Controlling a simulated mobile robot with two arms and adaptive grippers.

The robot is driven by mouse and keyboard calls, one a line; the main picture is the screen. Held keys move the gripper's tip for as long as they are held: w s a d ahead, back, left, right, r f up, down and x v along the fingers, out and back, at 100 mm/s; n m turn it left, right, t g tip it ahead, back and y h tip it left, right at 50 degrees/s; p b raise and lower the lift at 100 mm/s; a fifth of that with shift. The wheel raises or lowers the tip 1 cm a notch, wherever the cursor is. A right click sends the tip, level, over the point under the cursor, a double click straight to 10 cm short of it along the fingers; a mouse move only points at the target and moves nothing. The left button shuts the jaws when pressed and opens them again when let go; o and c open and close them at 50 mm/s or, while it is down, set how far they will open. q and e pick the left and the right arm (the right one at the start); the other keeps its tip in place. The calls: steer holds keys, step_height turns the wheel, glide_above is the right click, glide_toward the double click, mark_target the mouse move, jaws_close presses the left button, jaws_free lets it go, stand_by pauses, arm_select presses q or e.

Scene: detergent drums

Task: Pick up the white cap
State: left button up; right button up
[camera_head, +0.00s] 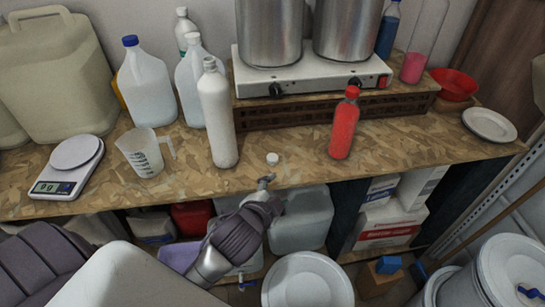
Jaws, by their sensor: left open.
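The white cap (272,158) is small and round and lies on the wooden worktop (300,170) near its front edge. It is to the right of an uncapped white bottle (217,115) and to the left of a red bottle (344,124). My left gripper (265,182) is at the worktop's front edge, just below the cap in the picture. It is open and appears empty, with a gap between it and the cap. My right gripper is not in view.
A hot plate (310,76) with two metal pots stands behind the cap. A measuring jug (143,153) and a scale (68,166) are on the left. A white plate (489,124) and a red funnel (455,84) are on the right. The worktop around the cap is clear.

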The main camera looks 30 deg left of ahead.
arm_select(q)
steer(key=w+d+r+m+t+h, duration=0.4)
steer(key=w+d+r+m, duration=0.1)
steer(key=r+m, duration=0.35)
steer(key=w+d+r+m+t+h, duration=0.4)
steer(key=w+r+m, duration=0.1)
steer(key=r+m, duration=0.35)
steer(key=d+r+m+g+h, duration=0.5)
steer(key=d+m+h, duration=0.45)
steer(key=m, duration=0.65)
steer(key=m+g+y+p, duration=0.3)
steer(key=m+g+y, duration=1.3)
steer(key=m, duration=1)
glide_above(272, 156)
steer(key=shift+t+y, duration=0.25)
steer(key=shift+t, duration=0.05)
step_height(272, 156, down, 18)
steer(key=shift+r, duration=0.1)
steer(key=shift+f, duration=0.6)
step_height(272, 156, down, 4)
steer(key=p, duration=0.3)
steer(key=shift+d+f, duration=0.15)
steer(key=shift+f, duration=0.45)
steer(key=shift+c, duration=0.2)
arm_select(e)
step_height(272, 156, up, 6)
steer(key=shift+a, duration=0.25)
